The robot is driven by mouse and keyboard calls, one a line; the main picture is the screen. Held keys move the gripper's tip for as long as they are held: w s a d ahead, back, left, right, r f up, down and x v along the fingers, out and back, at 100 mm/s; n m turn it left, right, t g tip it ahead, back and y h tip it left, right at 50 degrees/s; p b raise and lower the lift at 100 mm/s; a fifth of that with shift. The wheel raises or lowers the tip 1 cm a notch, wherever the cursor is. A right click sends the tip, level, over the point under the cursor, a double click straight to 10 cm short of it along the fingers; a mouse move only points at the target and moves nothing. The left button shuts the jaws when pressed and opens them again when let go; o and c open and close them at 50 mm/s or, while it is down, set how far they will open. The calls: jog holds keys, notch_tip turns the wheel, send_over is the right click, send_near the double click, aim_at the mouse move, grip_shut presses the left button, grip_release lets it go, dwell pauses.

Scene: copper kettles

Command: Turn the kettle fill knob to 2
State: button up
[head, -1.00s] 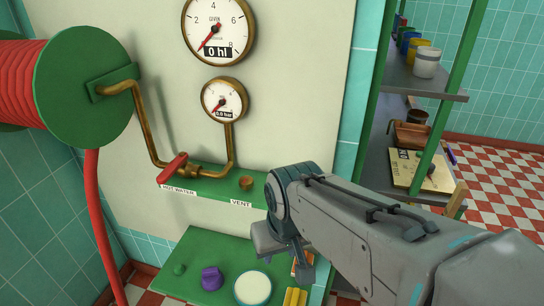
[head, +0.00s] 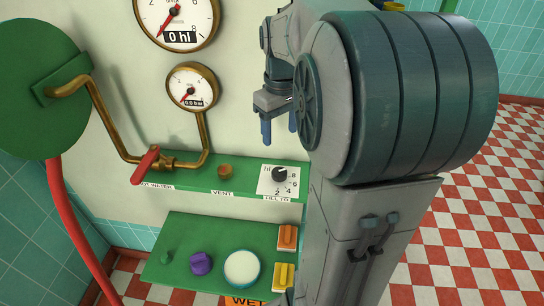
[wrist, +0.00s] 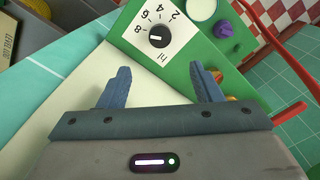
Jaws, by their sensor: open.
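The fill knob (head: 279,174) is a small black round knob on a white plate marked hl, 2, 4, 6, 8, at the right end of the green shelf. It also shows in the wrist view (wrist: 159,37), at the top centre, beyond my fingertips. A pale mark shows on it, but I cannot read its setting surely. My gripper (head: 279,126) is open and empty, its blue fingers pointing down above the knob in the head view. In the wrist view my gripper (wrist: 161,78) has its fingers spread, apart from the knob.
A brass vent knob (head: 225,171) and a red hot water lever (head: 146,163) sit left on the same shelf. Below, a green panel carries a purple knob (head: 201,263), a round white disc (head: 241,267) and orange and yellow switches. Dials read 0 hl and 0.0 bar.

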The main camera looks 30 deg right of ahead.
aim_at(279, 171)
notch_tip(279, 171, down, 13)
jog(key=shift+r, duration=0.1)
dwell(0.3)
jog(key=c, duration=1)
